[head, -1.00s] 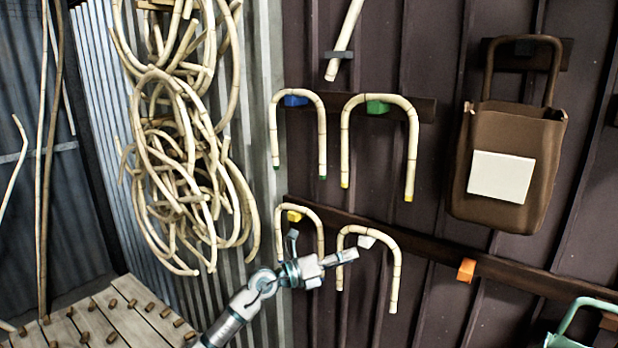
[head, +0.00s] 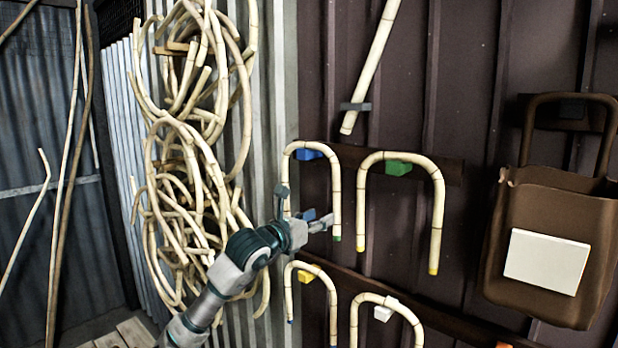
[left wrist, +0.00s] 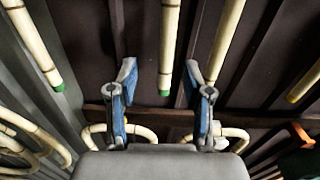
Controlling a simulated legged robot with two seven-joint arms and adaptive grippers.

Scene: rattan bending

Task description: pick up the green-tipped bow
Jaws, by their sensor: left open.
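The green-tipped bow (head: 310,147), a pale rattan U with its ends down, hangs over a blue peg (head: 307,155) in the upper row. A green tip shows on its right leg; its left leg end is partly hidden by my gripper. My left gripper (head: 308,208) is open and empty near the bow's lower ends. In the left wrist view, a green-tipped leg (left wrist: 168,45) appears between the open fingers (left wrist: 164,88), and another green-tipped leg (left wrist: 35,45) is at left. I cannot tell how far the leg is from the fingers. My right gripper is out of view.
A yellow-tipped bow (head: 438,205) hangs right on a green peg (head: 398,168). Below hang a bow on a yellow peg (head: 305,276) and one on a white peg (head: 383,312). Tangled rattan coils (head: 190,190) hang at left, a brown bag (head: 555,230) at right.

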